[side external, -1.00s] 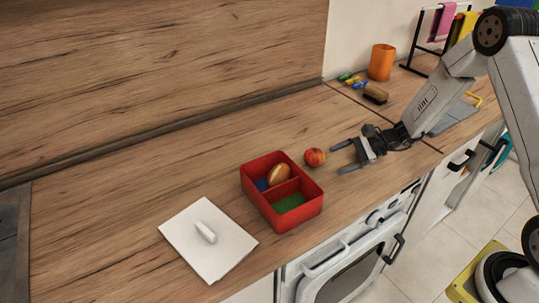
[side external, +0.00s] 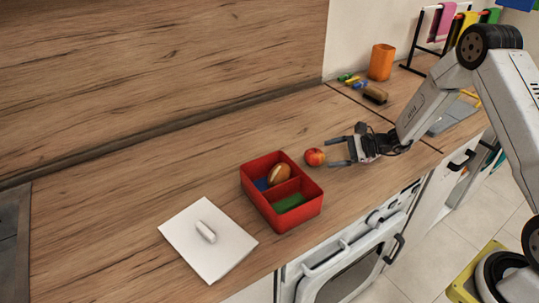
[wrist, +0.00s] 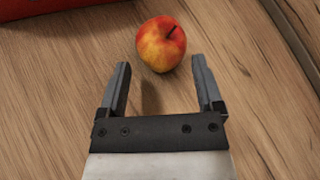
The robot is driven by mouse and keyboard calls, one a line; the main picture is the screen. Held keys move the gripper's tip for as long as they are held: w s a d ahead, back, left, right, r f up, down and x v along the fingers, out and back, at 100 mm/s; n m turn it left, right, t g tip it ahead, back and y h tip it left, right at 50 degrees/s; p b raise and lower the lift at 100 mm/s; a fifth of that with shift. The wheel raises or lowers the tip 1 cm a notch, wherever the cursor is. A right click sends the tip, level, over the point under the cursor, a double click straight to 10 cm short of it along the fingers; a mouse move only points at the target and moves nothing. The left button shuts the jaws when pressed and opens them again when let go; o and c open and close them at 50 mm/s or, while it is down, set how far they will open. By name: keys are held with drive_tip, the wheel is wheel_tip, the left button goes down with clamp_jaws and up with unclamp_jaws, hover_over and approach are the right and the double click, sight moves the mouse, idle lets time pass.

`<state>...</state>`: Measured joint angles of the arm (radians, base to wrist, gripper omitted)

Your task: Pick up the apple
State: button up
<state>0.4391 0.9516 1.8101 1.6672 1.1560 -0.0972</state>
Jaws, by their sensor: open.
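The red and yellow apple (side external: 315,157) sits on the wooden counter, just right of the red box. In the wrist view the apple (wrist: 161,44) lies ahead of the fingertips, roughly centred between them and a little beyond. My gripper (side external: 333,153) is open and empty, with its fingers pointing left toward the apple. In the wrist view both fingers of my gripper (wrist: 160,64) are spread wider than the apple. I see no contact with the apple.
The red divided box (side external: 297,214) holds a brown oval item (side external: 279,174). A white board with a white handle (side external: 190,255) lies at the front left. An orange cup (side external: 381,62) and a brush (side external: 375,94) stand at the back right. The counter behind the apple is clear.

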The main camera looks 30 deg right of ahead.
sight(317, 156)
drive_tip(key=shift+w+a, duration=0.1)
drive_tip(key=shift+x, duration=2.5)
drive_tip(key=c, duration=1)
